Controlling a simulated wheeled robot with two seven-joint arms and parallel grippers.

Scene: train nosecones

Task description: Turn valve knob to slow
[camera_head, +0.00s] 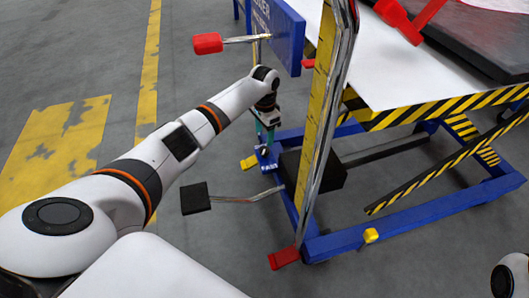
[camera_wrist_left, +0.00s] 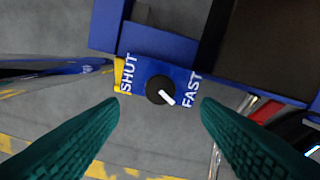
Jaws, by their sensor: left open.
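The valve knob (camera_wrist_left: 157,87) is a round black dial with a white pointer aimed toward the lower right in the left wrist view. It sits on a blue plate (camera_wrist_left: 143,68) marked SHUT at its left and FAST at its right; no "slow" label is readable. My left gripper (camera_wrist_left: 160,104) is open, with a green finger on each side of the knob and visible gaps to it. In the head view, my left gripper (camera_head: 266,131) points down over the low blue plate (camera_head: 268,169), and the knob is too small to make out. My right gripper is out of view.
A blue cart frame (camera_head: 400,222) with a white top (camera_head: 400,65) and yellow-black striped edges stands at the right. A chrome post (camera_head: 325,120), a red-handled lever (camera_head: 208,43) and a black pedal (camera_head: 195,198) are near my left arm. Floor at the left is clear.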

